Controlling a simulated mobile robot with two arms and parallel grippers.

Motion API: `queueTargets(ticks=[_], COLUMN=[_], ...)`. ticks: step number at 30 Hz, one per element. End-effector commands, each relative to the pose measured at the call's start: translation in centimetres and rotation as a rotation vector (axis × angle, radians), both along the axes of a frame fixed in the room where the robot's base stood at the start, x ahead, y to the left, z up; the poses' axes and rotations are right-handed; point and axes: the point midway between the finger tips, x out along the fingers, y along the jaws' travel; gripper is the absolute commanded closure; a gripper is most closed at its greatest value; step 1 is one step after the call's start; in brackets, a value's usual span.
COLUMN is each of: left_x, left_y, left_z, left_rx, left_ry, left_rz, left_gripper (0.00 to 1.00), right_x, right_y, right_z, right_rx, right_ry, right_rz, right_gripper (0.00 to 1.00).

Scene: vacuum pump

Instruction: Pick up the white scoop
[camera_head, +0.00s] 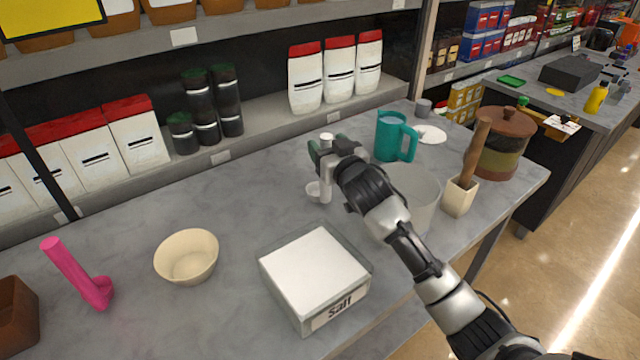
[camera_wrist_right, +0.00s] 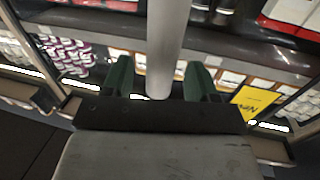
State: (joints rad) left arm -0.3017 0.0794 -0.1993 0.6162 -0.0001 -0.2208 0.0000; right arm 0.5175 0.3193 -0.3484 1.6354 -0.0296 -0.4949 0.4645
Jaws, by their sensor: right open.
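The white scoop (camera_head: 325,183) stands upright, handle up, on the grey table in the middle of the head view. Its small bowl is at the bottom left of the handle. My right gripper (camera_head: 322,152) is at the upper handle, with its arm coming from the lower right. In the right wrist view, the pale handle (camera_wrist_right: 168,40) passes between the two green fingers of my right gripper (camera_wrist_right: 160,82). The fingers are open, with gaps on both sides of the handle. My left gripper is not in view.
A salt box (camera_head: 315,265), a cream bowl (camera_head: 187,258) and a pink scoop (camera_head: 75,272) are on the near table. A teal mug (camera_head: 389,138), a pale container (camera_head: 420,192) partly behind my arm, and a wooden pestle (camera_head: 474,152) in a holder stand right. Shelves line the back.

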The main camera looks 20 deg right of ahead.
Motion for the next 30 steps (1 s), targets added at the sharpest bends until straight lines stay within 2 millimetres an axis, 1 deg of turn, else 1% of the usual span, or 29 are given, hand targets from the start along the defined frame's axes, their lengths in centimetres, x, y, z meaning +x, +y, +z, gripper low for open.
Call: queueTargets(ticks=[1, 6, 14, 15, 26, 27, 30], left_x=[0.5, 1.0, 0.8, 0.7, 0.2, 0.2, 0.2], left_y=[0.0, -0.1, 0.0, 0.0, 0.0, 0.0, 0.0], left_z=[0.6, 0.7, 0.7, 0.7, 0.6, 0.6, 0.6], left_rx=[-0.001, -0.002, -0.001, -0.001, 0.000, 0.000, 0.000], left_ry=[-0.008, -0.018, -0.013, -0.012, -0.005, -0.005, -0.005], left_rz=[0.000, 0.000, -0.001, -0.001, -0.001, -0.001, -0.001], left_gripper=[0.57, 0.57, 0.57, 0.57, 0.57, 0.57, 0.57], right_x=[0.8, 2.4, 2.6, 2.6, 2.6, 2.6, 2.6], right_y=[0.1, 0.4, 0.4, 0.4, 0.4, 0.4, 0.4], right_z=[0.3, 0.1, 0.0, 0.0, 0.0, 0.0, 0.0], right_rx=[0.000, 0.002, 0.001, 0.001, 0.001, 0.001, 0.001], right_ry=[0.000, 0.000, 0.000, 0.000, 0.000, 0.000, 0.000], right_rz=[-0.001, 0.001, 0.001, 0.001, 0.000, 0.000, 0.000], right_gripper=[0.41, 0.41, 0.41, 0.43, 0.98, 1.00, 1.00])
